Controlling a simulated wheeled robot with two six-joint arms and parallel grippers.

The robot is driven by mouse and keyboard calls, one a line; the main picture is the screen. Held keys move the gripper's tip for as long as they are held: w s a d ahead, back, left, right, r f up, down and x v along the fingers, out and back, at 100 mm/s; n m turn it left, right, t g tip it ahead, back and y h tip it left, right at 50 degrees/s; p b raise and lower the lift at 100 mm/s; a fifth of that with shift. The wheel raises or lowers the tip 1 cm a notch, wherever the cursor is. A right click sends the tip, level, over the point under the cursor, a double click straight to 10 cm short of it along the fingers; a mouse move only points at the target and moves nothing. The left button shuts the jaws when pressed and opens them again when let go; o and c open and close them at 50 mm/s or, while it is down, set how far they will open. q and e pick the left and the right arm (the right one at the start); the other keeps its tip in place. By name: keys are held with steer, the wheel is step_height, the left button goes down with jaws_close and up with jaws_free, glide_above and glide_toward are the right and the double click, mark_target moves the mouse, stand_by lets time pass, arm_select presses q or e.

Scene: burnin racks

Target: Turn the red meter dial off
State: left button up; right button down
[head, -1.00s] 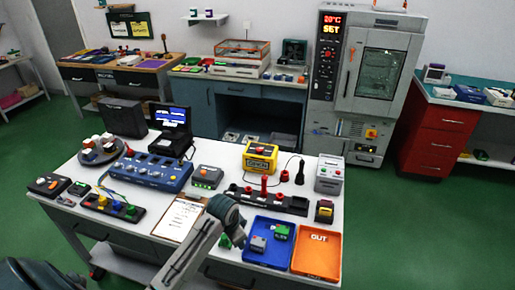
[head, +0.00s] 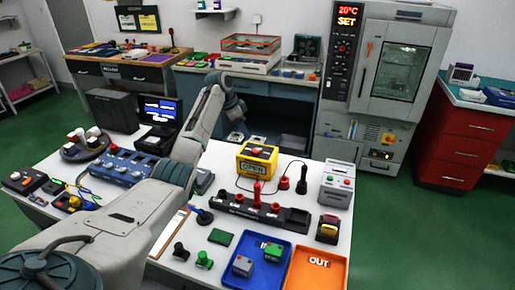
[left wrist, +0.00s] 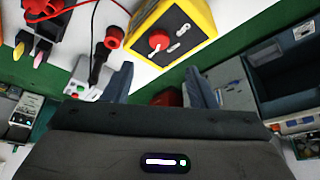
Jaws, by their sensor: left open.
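No dial clearly marked as the red meter's can be singled out. My left gripper (head: 236,112) is past the table's back edge, apart from both. In the left wrist view its fingers (left wrist: 160,88) are spread and empty. My right gripper is not in view.
A black strip with red sockets (head: 258,211) crosses the table. Blue (head: 240,270) and orange (head: 318,275) trays lie in front. A grey box (head: 337,184) stands right. An oven cabinet (head: 385,80) stands behind.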

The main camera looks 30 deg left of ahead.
mark_target(255, 150)
arm_select(q)
steer(key=p+x, duration=0.1)
steer(key=x, duration=0.3)
steer(key=shift+s+d, duration=0.1)
steer(key=shift+d, duration=0.05)
steer(key=p+x, duration=0.1)
steer(key=x, duration=0.3)
steer(key=shift+f, duration=0.3)
steer(key=shift+w+d+f, duration=0.15)
steer(key=shift+w+f, duration=0.2)
steer(key=shift+f, duration=0.45)
steer(key=c, duration=1)
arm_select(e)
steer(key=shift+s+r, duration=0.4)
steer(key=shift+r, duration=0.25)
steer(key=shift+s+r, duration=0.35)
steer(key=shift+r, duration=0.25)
